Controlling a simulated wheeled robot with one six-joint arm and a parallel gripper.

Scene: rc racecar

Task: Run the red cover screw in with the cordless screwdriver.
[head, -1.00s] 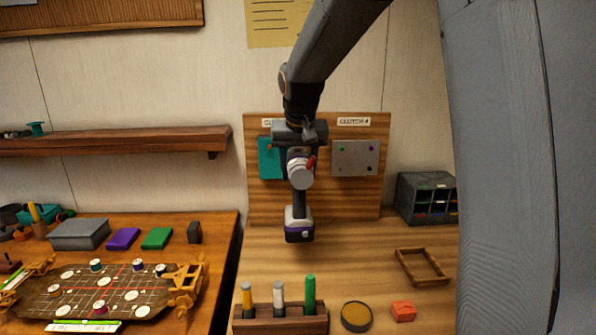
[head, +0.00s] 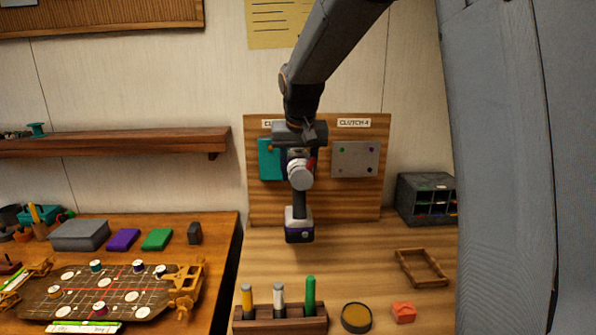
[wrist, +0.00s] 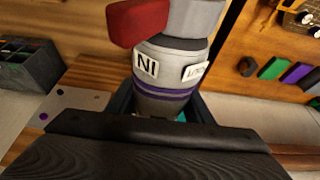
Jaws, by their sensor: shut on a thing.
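My gripper (head: 300,150) is shut on the cordless screwdriver (head: 300,178), a grey and dark tool with a purple band and a battery foot hanging below. The screwdriver is held up in front of the upright wooden board (head: 317,195), pointing toward its left, teal plate (head: 268,160). In the wrist view the screwdriver body (wrist: 168,75) shows labels and a red part. The tool and gripper hide its tip and part of the teal plate. I cannot make out the red cover screw or whether the bit touches it.
A grey plate (head: 355,159) with small coloured dots is on the board's right under a "CLUTCH 4" label. Below are a rack (head: 280,322) of upright tools, a round tin (head: 356,317), an orange block (head: 403,312) and a wooden frame (head: 422,268). A drawer cabinet (head: 428,199) stands right.

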